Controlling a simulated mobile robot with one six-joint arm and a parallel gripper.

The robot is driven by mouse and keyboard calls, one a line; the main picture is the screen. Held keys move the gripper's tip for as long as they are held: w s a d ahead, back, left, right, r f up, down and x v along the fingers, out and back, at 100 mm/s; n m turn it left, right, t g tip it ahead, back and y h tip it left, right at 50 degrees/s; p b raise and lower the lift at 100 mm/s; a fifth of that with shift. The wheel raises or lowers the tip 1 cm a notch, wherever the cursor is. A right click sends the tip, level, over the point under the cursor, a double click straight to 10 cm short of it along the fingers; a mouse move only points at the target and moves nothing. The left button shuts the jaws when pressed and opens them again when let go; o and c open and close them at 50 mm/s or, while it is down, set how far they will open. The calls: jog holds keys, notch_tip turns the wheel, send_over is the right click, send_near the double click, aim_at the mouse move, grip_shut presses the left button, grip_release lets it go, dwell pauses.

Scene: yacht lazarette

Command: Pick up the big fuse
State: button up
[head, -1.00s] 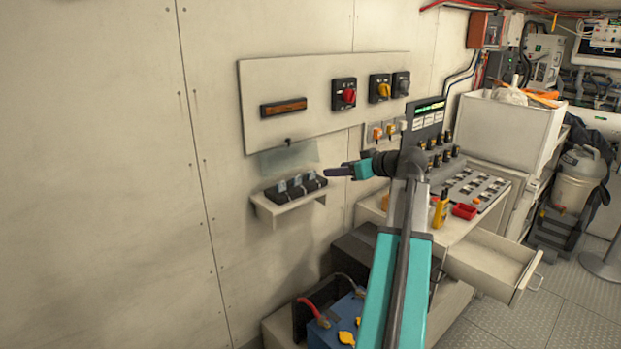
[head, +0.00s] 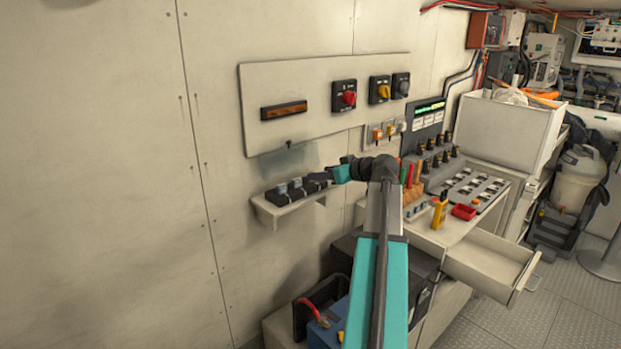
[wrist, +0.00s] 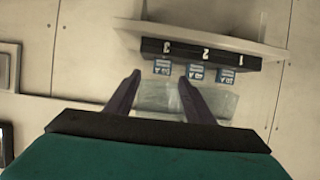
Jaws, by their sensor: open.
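A black fuse block (head: 292,195) sits on a small wall shelf (head: 268,215) in the head view. Three fuses with blue-and-white labels stand in it; which one is the big fuse I cannot tell by size. In the wrist view, the block (wrist: 215,57) is marked 3, 2, 1 from left to right, with a fuse at 3 (wrist: 163,67), a fuse at 2 (wrist: 196,72) and a fuse at 1 (wrist: 227,75). My gripper (wrist: 160,80) is open and empty. Its fingertips point at the fuse at 3, one to each side in the picture; contact is not visible.
A clear cover (head: 290,159) is at the wall just above the block. A switch panel (head: 300,75) is higher up. To the right are a workbench with loose tools, a yellow-handled tool (head: 439,212), a red tray (head: 464,211) and an open drawer (head: 490,268).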

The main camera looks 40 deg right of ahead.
jog(key=shift+w+f, duration=0.2)
jog(key=shift+w, duration=0.15)
jog(key=shift+r+p+x, duration=0.2)
jog(key=shift+p+x, duration=1.05)
jog(key=shift+x, duration=1)
jog(key=shift+w+a+f, duration=0.1)
jog(key=shift+w+f, duration=0.1)
jog(key=shift+w, duration=0.2)
jog(key=c, duration=1.1)
jog(key=shift+r, duration=0.2)
